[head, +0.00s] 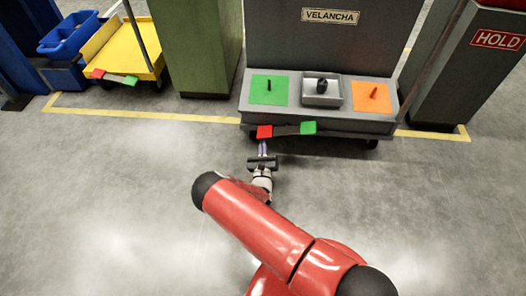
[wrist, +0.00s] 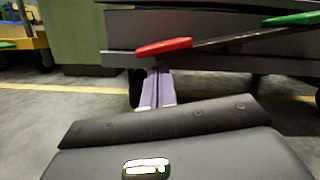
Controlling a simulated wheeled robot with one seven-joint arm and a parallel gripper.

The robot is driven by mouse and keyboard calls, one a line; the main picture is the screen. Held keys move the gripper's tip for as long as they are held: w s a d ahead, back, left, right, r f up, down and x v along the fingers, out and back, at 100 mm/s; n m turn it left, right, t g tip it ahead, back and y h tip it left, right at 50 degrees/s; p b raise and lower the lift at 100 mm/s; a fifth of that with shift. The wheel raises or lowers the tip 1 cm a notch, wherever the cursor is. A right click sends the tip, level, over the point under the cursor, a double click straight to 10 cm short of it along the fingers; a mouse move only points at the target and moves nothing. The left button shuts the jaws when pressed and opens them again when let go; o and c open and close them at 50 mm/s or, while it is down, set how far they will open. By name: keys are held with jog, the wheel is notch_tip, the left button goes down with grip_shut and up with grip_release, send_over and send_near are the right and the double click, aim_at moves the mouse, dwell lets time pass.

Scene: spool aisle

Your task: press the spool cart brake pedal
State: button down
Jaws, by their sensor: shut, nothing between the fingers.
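The grey cart (head: 340,122) labelled VELANCHA stands ahead. Its brake pedal is a dark bar along the low front edge, with a red end (head: 264,132) on the left and a green end (head: 308,128) on the right. The wrist view also shows the red end (wrist: 165,47) and green end (wrist: 292,19). My gripper (head: 262,146) is shut and empty, its purple fingers (wrist: 153,88) together. The fingertips are close to the red end, which appears just above them in the wrist view. I cannot tell whether they touch.
A yellow cart (head: 118,52) with a similar red and green pedal and a blue bin (head: 70,36) stands at the left. A green cabinet (head: 197,45) and a grey HOLD post (head: 465,65) flank the grey cart. Yellow floor lines run past; the foreground floor is clear.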

aim_at(261, 138)
jog(key=shift+r, duration=0.15)
jog(key=shift+a+r+m, duration=0.15)
jog(key=shift+r+m, duration=0.05)
jog(key=shift+m, duration=0.3)
jog(key=shift+r+m+p, duration=0.2)
jog(key=shift+m+p, duration=0.1)
jog(key=shift+p, duration=0.15)
jog(key=shift+a+r+m+h+p, duration=0.15)
jog(key=shift+r+m+h+p, duration=0.3)
jog(key=shift+r+m+p, duration=0.5)
jog(key=shift+a+r+m+h+p, duration=0.15)
jog(key=shift+r+m+h+p, duration=0.4)
jog(key=shift+m, duration=0.7)
jog(key=shift+r, duration=0.45)
